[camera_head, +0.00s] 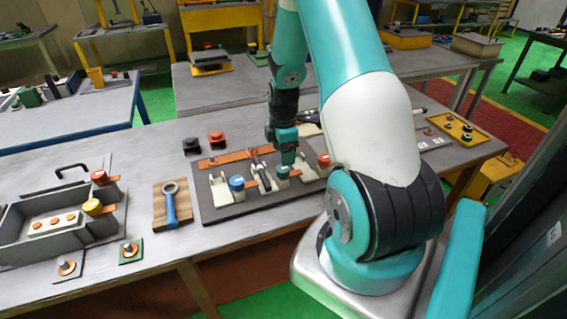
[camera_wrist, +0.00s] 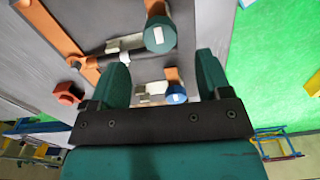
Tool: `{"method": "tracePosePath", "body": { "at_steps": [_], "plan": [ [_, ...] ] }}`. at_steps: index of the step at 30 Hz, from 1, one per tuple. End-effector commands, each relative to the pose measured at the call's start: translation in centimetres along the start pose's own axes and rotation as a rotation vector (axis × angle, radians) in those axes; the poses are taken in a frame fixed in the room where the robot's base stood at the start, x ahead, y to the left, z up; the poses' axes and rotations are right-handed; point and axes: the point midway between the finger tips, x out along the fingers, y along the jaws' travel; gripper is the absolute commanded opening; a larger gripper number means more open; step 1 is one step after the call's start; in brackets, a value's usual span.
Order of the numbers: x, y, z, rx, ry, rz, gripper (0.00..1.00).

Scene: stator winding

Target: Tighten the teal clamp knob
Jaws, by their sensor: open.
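The teal clamp knob (camera_head: 282,172) stands in the middle of the dark fixture plate (camera_head: 215,205), between a blue knob (camera_head: 237,183) and a red knob (camera_head: 324,160). In the wrist view the teal knob (camera_wrist: 160,34) is a round cap with a small white label, just beyond my fingertips. The blue knob (camera_wrist: 175,93) shows between my fingers, farther down in the picture. My gripper (camera_head: 288,155) points down just above the teal knob. In the wrist view its two teal fingers (camera_wrist: 162,65) are spread apart with nothing held. Whether a finger touches the knob is unclear.
A wooden board with a blue-handled ring tool (camera_head: 170,203) lies left of the plate. A grey bin (camera_head: 30,222) stands at the far left. Black and red blocks (camera_head: 216,139) sit behind the plate. A yellow tray (camera_head: 455,127) lies at the right.

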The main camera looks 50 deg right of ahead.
Motion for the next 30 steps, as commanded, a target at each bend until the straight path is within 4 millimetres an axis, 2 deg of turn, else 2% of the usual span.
{"method": "tracePosePath", "body": {
  "at_steps": [3, 9, 15, 22, 28, 30],
  "plan": [
    [2.4, -0.1, -0.1, -0.002, 0.000, -0.006, 0.71],
    [5.0, -0.1, -0.2, -0.003, 0.000, -0.003, 0.71],
    [6.0, 0.0, -0.2, -0.003, 0.000, 0.000, 0.71],
    [6.0, 0.0, -0.2, -0.003, 0.000, 0.001, 0.71],
    [6.0, 0.0, -0.2, -0.002, 0.000, 0.000, 0.25],
    [6.0, 0.0, -0.2, -0.002, 0.000, -0.001, 0.23]
  ]
}}
